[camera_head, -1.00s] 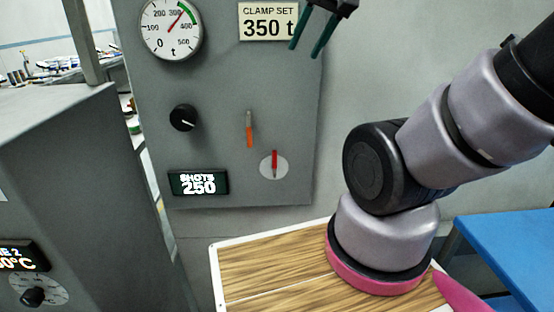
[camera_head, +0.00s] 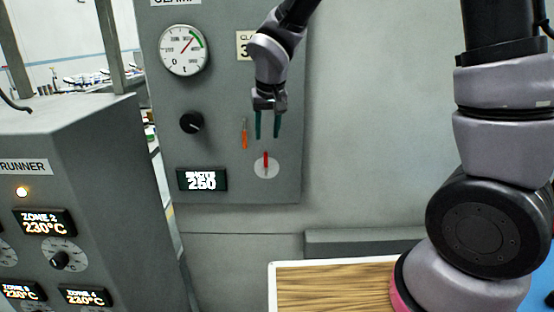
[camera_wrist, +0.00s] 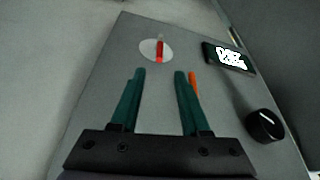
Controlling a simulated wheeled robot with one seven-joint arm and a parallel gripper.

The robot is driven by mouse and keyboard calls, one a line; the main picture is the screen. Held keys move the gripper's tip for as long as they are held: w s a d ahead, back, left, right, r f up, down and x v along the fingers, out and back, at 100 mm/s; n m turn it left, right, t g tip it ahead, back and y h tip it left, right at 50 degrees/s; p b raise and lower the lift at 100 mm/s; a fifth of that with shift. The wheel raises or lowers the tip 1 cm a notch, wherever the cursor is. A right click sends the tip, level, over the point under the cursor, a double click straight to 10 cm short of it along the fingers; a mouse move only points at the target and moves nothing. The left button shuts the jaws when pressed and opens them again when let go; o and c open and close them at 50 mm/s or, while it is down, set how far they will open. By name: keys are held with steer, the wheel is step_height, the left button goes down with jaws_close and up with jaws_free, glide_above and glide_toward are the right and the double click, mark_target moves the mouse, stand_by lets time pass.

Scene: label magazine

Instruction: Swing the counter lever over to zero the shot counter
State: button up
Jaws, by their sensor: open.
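The red counter lever (camera_head: 266,161) stands upright on a pale round disc (camera_head: 267,171) low on the grey clamp panel. It also shows in the wrist view (camera_wrist: 159,50), beyond my fingertips. The shots display (camera_head: 202,180) reads 250, left of the lever. My gripper (camera_head: 268,136) is in front of the panel, its green fingers pointing down just above the lever. In the wrist view my gripper (camera_wrist: 159,72) is open and empty, its fingers apart, with the lever seen between and past their tips. I cannot tell how far the fingers are from the panel.
An orange-handled lever (camera_head: 244,137) hangs close to the left of my gripper. A black knob (camera_head: 191,123) and a round gauge (camera_head: 184,50) are farther left. A grey cabinet (camera_head: 95,125) stands at the left. A wooden-topped table (camera_head: 330,287) is below.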

mark_target(266, 152)
steer(key=x, duration=1)
steer(key=shift+d+f, duration=0.1)
steer(key=shift+f, duration=0.05)
steer(key=shift+c, duration=0.3)
jaws_close()
stand_by(0.8)
